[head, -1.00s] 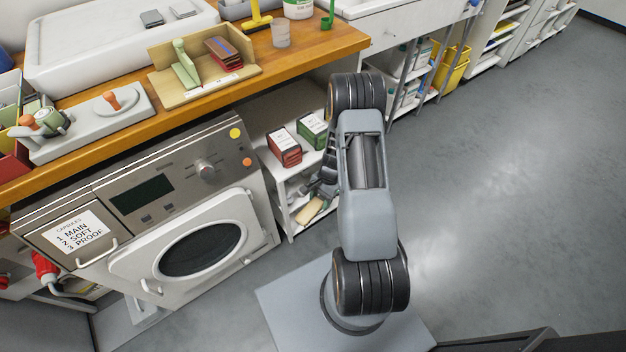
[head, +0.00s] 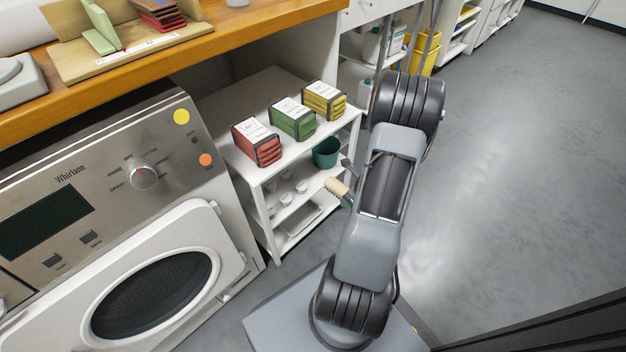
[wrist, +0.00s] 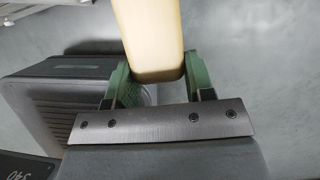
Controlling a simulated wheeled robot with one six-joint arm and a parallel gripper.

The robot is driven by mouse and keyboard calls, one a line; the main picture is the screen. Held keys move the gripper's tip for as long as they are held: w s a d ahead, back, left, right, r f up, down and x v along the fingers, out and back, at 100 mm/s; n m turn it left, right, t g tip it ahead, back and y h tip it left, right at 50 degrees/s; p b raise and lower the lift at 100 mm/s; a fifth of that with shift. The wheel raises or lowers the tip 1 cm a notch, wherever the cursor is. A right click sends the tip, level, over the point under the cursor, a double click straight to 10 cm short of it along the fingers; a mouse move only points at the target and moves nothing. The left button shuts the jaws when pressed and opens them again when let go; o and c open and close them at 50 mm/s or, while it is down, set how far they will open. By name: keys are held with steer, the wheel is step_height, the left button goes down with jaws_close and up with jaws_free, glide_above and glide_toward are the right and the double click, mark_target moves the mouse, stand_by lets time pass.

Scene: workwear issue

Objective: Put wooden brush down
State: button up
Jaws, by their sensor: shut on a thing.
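The wooden brush (head: 337,187) shows in the head view as a small pale piece just in front of the white shelf unit, left of my arm. In the wrist view the brush (wrist: 152,40) is a pale wooden block running up out of the picture. My gripper (wrist: 157,78) has its two green fingers on either side of the brush and is shut on it. In the head view my gripper is mostly hidden behind my arm. The brush is in the air in front of the shelves.
A white shelf unit (head: 257,172) holds red (head: 256,142), green (head: 292,118) and yellow (head: 324,100) packs on top. A teal cup (head: 326,152) and small white cups stand lower. A washing machine (head: 110,230) is at left. Open floor (head: 500,200) lies to the right.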

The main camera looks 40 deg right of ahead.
steer(key=p, duration=0.2)
glide_above(315, 182)
steer(key=s, duration=0.2)
steer(key=shift+w+d, duration=0.1)
steer(key=shift+d, duration=0.05)
steer(key=f+b, duration=0.3)
steer(key=shift+w+f, duration=0.2)
steer(key=shift+f, duration=0.05)
steer(key=shift+f, duration=0.1)
steer(key=o, duration=0.5)
steer(key=shift+o, duration=0.2)
